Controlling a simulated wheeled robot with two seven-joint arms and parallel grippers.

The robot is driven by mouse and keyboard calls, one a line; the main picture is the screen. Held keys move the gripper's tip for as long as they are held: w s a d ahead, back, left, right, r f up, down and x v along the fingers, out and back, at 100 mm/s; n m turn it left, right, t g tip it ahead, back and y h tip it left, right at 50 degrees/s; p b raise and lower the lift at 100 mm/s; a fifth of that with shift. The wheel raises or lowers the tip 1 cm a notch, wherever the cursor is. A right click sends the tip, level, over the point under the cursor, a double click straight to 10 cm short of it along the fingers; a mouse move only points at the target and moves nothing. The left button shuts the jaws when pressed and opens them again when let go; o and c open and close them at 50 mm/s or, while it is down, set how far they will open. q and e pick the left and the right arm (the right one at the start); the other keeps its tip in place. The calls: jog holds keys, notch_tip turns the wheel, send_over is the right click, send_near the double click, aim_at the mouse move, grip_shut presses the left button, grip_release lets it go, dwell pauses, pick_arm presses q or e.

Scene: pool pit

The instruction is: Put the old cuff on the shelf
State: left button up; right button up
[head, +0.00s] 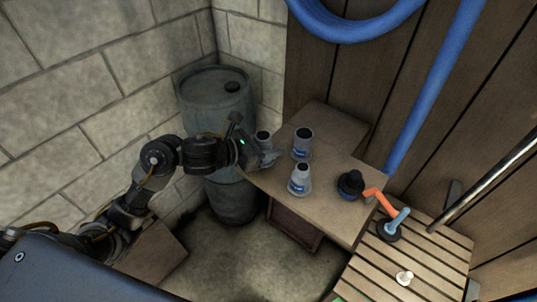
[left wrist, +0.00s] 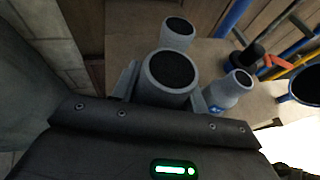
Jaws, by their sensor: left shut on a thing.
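My left gripper (head: 266,157) is at the left edge of a wooden shelf top (head: 330,212). It is shut on a grey cuff (head: 263,136) with a dark top. In the left wrist view this cuff (left wrist: 165,72) stands between the two fingers, roughly upright. I cannot tell whether its base touches the wood. Two similar grey pieces stand on the top: one farther back (head: 302,143) and one nearer (head: 299,179) with a blue mark. Which piece is the old one is not clear from its look. My right gripper is not in view.
A black fitting (head: 350,185) with an orange handle (head: 381,202) stands at the shelf's right. A slatted bench (head: 410,258) holds a blue-handled piece (head: 396,222) and a small white knob (head: 404,278). A blue-grey drum (head: 218,100) stands behind my left arm. Blue pipe (head: 430,90) runs along the wall.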

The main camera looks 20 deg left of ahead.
pick_arm(q)
jog(key=shift+w+a+f+p, duration=0.15)
jog(key=shift+f+p, duration=0.3)
jog(key=shift+f, duration=1.35)
jog(key=shift+w+f, duration=0.1)
jog(key=shift+f+b, duration=0.15)
jog(key=shift+b, duration=0.15)
jog(key=o, duration=1)
